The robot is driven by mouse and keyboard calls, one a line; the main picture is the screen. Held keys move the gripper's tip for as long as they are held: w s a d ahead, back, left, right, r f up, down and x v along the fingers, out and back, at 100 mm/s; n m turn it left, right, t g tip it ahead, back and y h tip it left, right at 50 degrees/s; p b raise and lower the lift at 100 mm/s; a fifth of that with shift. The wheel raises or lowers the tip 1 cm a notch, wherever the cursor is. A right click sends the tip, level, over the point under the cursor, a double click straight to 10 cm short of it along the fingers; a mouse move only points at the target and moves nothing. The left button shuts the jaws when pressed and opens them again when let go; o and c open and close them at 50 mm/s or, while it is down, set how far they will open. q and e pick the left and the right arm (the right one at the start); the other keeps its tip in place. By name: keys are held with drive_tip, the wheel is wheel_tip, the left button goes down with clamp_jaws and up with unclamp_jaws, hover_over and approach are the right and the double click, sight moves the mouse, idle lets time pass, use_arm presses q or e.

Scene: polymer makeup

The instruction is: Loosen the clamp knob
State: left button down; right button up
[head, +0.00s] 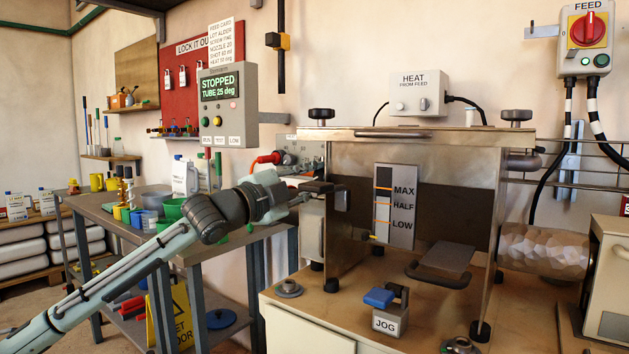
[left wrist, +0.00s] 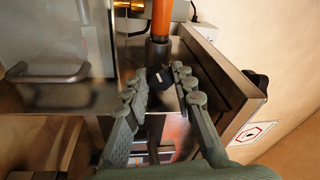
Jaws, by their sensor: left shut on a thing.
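My left gripper (head: 312,188) reaches in from the left to the left side of the metal machine housing. In the left wrist view my left gripper (left wrist: 165,84) has its two fingers closed around a small dark piece, which I take to be the clamp knob (left wrist: 157,77). The fingers hide much of the knob, and its turn angle cannot be read. An orange rod with a black collar (left wrist: 159,45) stands just beyond the fingertips. My right gripper is in neither view.
Black round knobs (head: 321,114) (head: 515,115) stand on the housing's top corners. A control panel (head: 228,105) reading STOPPED hangs above my left forearm. A JOG switch (head: 390,318) and a metal chute (head: 440,265) are in front. A side table (head: 120,215) holds cups and bottles.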

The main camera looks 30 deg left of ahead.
use_arm(q)
drive_tip(key=shift+n, duration=0.8)
drive_tip(key=shift+n+y, duration=0.3)
drive_tip(key=shift+n, duration=0.3)
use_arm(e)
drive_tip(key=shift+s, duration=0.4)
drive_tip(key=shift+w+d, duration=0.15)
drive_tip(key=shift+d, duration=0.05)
use_arm(q)
drive_tip(key=c, duration=1.6)
unclamp_jaws()
drive_tip(key=shift+o, duration=0.2)
drive_tip(key=shift+s, duration=0.1)
drive_tip(key=v, duration=1.2)
drive_tip(key=shift+f, duration=0.25)
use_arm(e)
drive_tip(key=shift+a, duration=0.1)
use_arm(q)
drive_tip(key=shift+d, duration=0.1)
